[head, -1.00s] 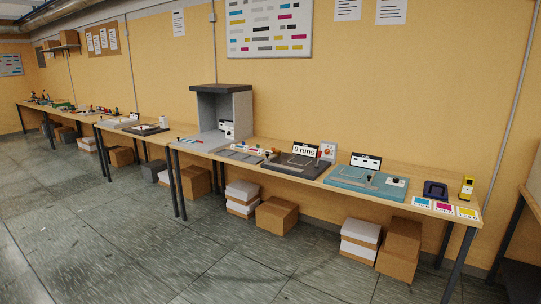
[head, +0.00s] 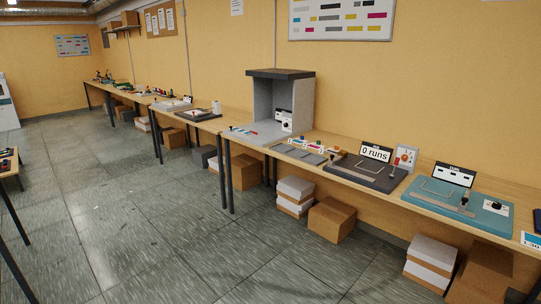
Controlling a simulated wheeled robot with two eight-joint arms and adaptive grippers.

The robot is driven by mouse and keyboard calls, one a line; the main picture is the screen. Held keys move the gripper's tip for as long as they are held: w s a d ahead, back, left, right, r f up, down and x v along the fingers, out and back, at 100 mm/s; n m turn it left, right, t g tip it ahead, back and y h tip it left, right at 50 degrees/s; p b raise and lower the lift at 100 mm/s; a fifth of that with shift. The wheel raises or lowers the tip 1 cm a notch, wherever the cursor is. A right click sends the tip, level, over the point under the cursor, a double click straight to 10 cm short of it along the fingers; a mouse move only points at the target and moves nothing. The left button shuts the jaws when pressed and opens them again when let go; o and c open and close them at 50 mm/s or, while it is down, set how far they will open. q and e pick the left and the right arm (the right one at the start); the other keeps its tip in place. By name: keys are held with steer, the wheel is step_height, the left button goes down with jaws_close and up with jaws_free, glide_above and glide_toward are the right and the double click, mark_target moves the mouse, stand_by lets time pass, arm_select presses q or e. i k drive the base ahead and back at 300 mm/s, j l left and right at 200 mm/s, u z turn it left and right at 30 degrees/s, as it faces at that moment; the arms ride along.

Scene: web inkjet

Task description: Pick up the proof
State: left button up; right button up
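No sheet is clearly labelled as the proof at this size. A grey viewing booth (head: 300,101) with a dark top stands on the long wooden bench. On its pale base lies a small strip with red and blue marks (head: 243,130), too small to read. To its right, a grey board (head: 298,153) lies on the bench with small coloured items behind it. Neither of my grippers is in view.
A dark station with a "0 runs" sign (head: 376,153) and a teal station (head: 458,202) stand further right on the bench. Cardboard boxes (head: 332,219) and white-and-brown boxes (head: 430,262) sit under it. The grey tiled floor (head: 150,240) in front is open.

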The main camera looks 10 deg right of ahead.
mark_target(334, 151)
steer(key=i+z, duration=0.2)
steer(key=i, duration=0.85)
steer(key=i+j+z, duration=0.1)
steer(key=i+z, duration=0.15)
steer(key=i, duration=0.85)
